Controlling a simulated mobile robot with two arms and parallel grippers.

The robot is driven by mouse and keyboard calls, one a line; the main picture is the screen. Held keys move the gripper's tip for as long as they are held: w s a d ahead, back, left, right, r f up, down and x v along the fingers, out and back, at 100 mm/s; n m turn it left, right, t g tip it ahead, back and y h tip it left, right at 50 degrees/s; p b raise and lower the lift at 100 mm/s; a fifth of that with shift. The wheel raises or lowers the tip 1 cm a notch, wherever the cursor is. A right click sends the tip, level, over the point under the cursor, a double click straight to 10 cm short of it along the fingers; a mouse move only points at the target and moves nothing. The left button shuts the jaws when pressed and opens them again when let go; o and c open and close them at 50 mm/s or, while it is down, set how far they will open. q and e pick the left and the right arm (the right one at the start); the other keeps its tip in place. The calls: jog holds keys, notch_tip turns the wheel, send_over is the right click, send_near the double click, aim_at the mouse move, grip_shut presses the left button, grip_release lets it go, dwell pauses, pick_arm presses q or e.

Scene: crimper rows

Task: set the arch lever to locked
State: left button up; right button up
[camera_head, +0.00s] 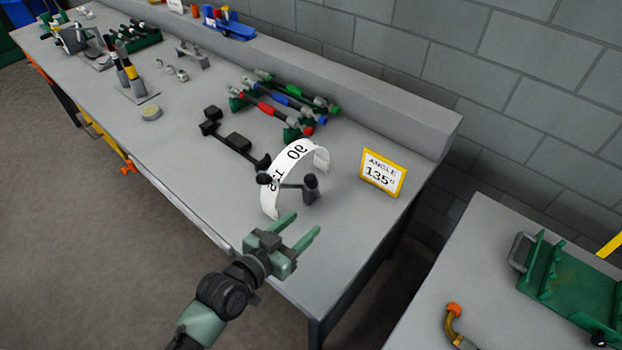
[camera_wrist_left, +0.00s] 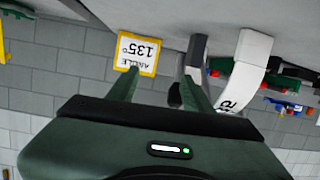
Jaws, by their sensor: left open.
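The arch (camera_head: 297,153) is a white curved band standing on the bench. It bears printed numbers; "90" reads clearly, and others lower left are partly hidden. The dark lever (camera_head: 290,186) runs from a short post (camera_head: 310,188) to a round knob (camera_head: 264,179) at the left part of the band. My left gripper (camera_head: 306,222) is open and empty, just in front of the lever and apart from it. In the left wrist view, upside down, the post (camera_wrist_left: 197,50) and white arch (camera_wrist_left: 246,62) show beyond the fingers (camera_wrist_left: 162,75). My right gripper is not seen.
A yellow-framed sign (camera_head: 383,175) reading "ANGLE 135°" stands right of the arch. A dark bar with blocks (camera_head: 238,143) lies to its left. Coloured-handled tools (camera_head: 285,97) rest behind. A second bench with a green tray (camera_head: 570,285) stands at right, across a gap.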

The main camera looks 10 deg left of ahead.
aim_at(307, 185)
pick_arm(q)
jog(key=w+r+t, duration=0.1)
jog(key=w+a+r+t, duration=0.1)
jog(key=w, duration=0.1)
jog(key=w+r+n+t, duration=0.1)
jog(key=shift+w+a+r+t, duration=0.1)
jog(key=shift+w+a+t, duration=0.15)
jog(key=shift+a+t, duration=0.05)
jog(key=shift+w+d+r, duration=0.1)
jog(key=shift+w, duration=0.2)
jog(key=p+x, duration=0.1)
jog(key=x, duration=0.6)
jog(key=shift+s, duration=0.1)
grip_shut()
dwell(0.6)
